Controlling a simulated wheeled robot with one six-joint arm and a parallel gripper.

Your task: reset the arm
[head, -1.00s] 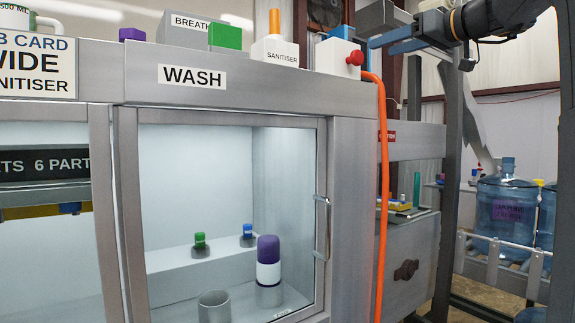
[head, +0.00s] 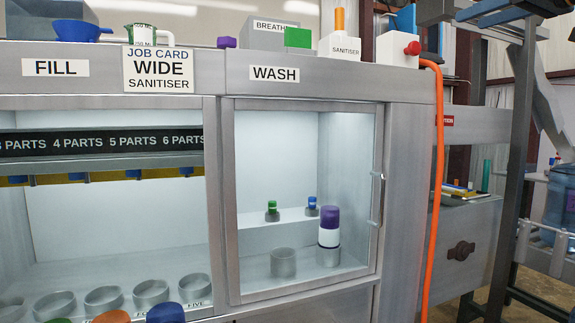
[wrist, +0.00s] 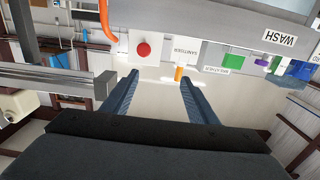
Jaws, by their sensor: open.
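My gripper (wrist: 159,79) shows in the wrist view with its two blue fingers apart and nothing between them. Past the fingers, the view is upside down and shows the top of the wash cabinet. In the head view, my gripper (head: 492,12) is at the upper right edge, partly cut off, right of the sanitiser box and clear of the cabinet.
The WASH compartment (head: 237,200) holds a purple-capped bottle (head: 329,230) and an empty grey cup (head: 284,262). A blue jug (head: 560,200) stands far right.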

